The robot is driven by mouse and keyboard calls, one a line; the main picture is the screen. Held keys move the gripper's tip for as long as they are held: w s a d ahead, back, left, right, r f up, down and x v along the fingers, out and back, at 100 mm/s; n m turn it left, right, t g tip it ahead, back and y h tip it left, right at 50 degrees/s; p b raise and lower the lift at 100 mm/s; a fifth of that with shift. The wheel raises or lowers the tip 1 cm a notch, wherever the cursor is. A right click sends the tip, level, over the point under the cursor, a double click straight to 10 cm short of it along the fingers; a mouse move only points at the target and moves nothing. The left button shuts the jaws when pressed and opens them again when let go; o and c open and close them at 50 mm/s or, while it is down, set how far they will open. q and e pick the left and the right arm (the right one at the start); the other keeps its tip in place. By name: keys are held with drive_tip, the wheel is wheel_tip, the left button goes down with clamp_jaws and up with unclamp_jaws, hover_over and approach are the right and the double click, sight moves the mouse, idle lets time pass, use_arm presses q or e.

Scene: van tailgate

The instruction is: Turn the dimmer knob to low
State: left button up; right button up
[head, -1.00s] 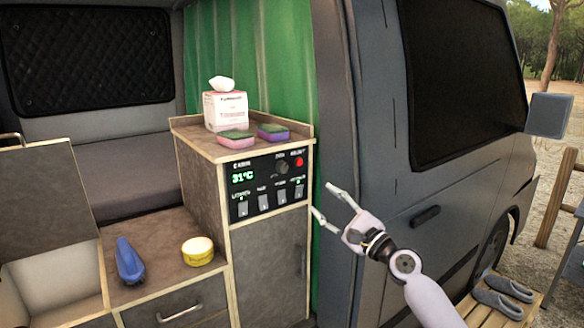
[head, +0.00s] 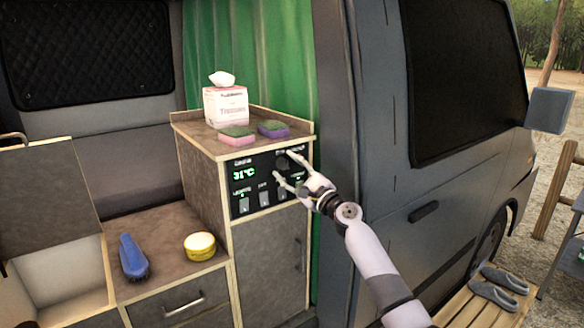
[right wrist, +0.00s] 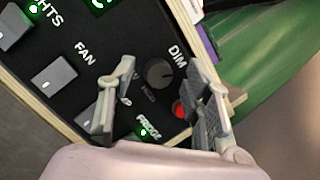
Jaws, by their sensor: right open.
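The dimmer knob (right wrist: 158,73) is a dark round knob on the black control panel (head: 240,162), beside the label DIM. In the right wrist view it lies between the two fingers of my right gripper (right wrist: 160,68), which are apart with a gap on both sides. I cannot tell whether the fingertips reach down around it. In the head view my right gripper (head: 284,164) is open at the panel's upper right, its fingers partly covering the knob area. The knob's pointer is too dark to read. My left gripper is not in view.
A red button (right wrist: 180,110) sits close to the knob, by the right finger. Several rocker switches (head: 264,199) line the panel's lower part. Sponges (head: 237,136) and a tissue box (head: 226,106) stand on the cabinet top. The van's side (head: 375,170) is to the right.

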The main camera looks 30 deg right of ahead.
drive_tip(key=shift+c, duration=0.5)
clamp_jaws()
